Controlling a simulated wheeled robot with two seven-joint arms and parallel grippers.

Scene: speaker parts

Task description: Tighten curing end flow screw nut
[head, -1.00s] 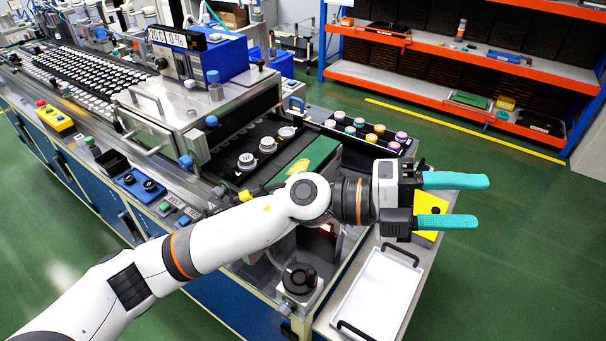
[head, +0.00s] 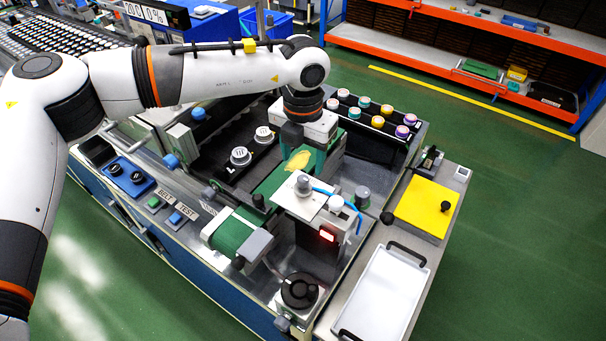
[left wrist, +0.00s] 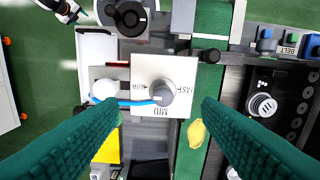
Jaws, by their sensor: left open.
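The white dial plate (head: 291,205) carries a grey round knob (head: 304,186), probably the flow screw nut. A white knob (head: 336,203) with a blue tube stands beside it. In the left wrist view, the grey knob (left wrist: 162,92) sits mid-picture on the plate, with partly readable lettering around it including MID. The white knob (left wrist: 103,89) is to its left. My left gripper (head: 312,150) points down, behind the plate in the head view. In the left wrist view its teal fingers (left wrist: 160,107) are spread and empty, with the grey knob appearing between the tips, not touched.
A black knob (head: 299,290) stands on a box at the front. The rack of coloured caps (head: 378,121) is behind right. A yellow pad (head: 425,208) and white tray (head: 383,295) lie on the right side.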

